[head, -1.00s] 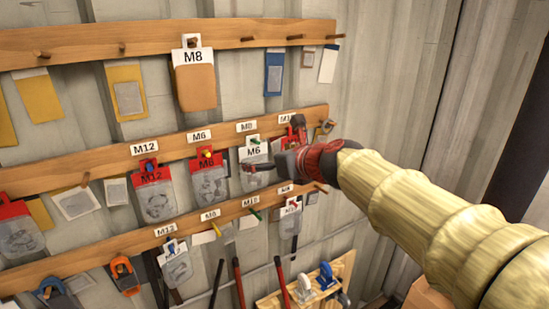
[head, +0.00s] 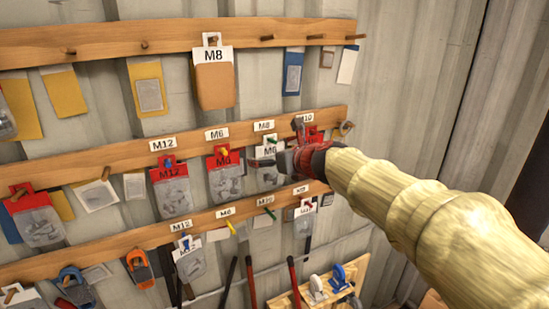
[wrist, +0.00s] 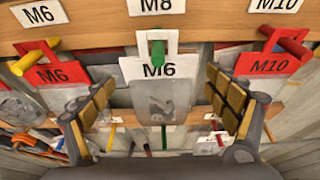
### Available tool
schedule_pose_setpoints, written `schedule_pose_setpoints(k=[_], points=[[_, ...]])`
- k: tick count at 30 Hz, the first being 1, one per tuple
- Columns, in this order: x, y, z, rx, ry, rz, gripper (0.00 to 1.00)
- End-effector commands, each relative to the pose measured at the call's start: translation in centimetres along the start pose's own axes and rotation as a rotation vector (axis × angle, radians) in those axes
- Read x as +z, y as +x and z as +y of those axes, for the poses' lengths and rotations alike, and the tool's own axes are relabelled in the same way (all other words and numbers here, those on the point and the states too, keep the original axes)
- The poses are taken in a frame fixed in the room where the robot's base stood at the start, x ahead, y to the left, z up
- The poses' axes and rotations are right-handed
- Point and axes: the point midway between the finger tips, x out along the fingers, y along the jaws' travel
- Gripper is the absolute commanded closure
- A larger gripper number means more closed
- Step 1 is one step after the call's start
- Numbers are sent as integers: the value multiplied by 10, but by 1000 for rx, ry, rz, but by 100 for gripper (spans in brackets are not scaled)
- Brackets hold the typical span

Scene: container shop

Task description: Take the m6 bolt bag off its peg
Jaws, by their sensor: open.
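A clear bag with a white M6 header (wrist: 158,85) hangs on a green peg (wrist: 157,50), under a label reading M8. In the head view this bag (head: 267,175) is partly hidden by my gripper (head: 291,160). My gripper (wrist: 163,108) is open, with one finger on each side of the white-header bag in the wrist view. No finger clearly touches it. A second M6 bag, with a red header (wrist: 53,72), hangs on a yellow peg (wrist: 33,57) to the left, under the M6 label.
A red M10 bag (wrist: 272,65) hangs on a red peg close on the right. A red M12 bag (head: 172,190) hangs farther left. Wooden rails with more pegs run above and below; the upper one holds an M8 bag (head: 214,80).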

Motion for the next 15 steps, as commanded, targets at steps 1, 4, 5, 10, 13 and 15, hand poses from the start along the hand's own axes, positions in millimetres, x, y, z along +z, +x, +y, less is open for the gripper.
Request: schedule_pose_setpoints(k=[1,4,5,10,13,15], points=[[0,0,0,0,0,0,12],[0,0,0,0,0,0,15],[0,0,0,0,0,0,17],[0,0,0,0,0,0,26],[0,0,0,0,0,1,32],[0,0,0,0,0,1,36]])
